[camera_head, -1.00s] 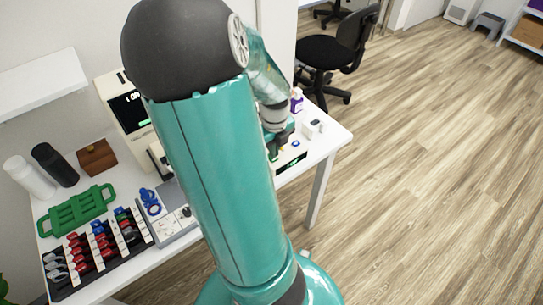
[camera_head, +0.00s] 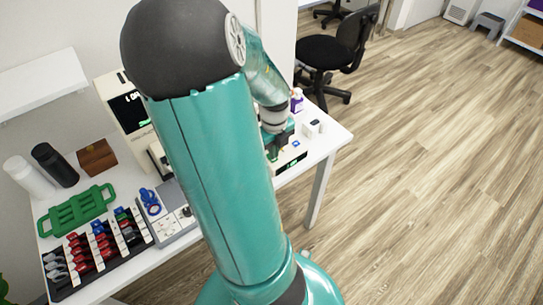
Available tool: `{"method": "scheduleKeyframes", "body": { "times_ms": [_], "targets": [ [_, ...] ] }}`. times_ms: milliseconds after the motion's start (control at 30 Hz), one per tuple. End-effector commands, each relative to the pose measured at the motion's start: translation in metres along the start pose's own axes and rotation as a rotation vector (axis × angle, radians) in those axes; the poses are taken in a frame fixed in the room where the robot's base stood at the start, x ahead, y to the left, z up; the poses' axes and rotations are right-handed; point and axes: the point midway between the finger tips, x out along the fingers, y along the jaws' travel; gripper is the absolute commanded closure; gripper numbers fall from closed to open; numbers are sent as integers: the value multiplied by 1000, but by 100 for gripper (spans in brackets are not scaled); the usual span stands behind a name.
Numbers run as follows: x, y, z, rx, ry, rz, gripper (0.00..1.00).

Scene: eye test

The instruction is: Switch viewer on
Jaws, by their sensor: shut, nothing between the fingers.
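A cream device with a black screen (camera_head: 128,110) stands at the back of the white table, left of my arm; the screen shows white characters and a green mark. A low cream unit with a small dark display (camera_head: 291,163) showing green lies near the table's right end. A small blue button (camera_head: 296,143) is on that unit's top. My gripper (camera_head: 273,153) is shut and points down over the low unit, left of the blue button. I cannot tell whether it touches the unit. My arm hides the middle of the table and part of both devices.
A black tray (camera_head: 70,288) with several coloured lens frames lies front left, beside a green rack (camera_head: 75,211). A white bottle (camera_head: 30,178), a black bottle (camera_head: 55,165) and a brown case (camera_head: 97,157) stand behind. A small white box (camera_head: 312,128) is near the right edge.

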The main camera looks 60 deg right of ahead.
Motion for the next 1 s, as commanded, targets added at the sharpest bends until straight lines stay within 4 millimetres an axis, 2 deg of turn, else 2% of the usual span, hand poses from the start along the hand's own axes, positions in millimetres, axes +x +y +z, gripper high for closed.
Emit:
{"method": "scheduleKeyframes", "body": {
  "times_ms": [1000],
  "targets": [
    [12, 0, 0, 1, 0, 0, 100]
  ]
}}
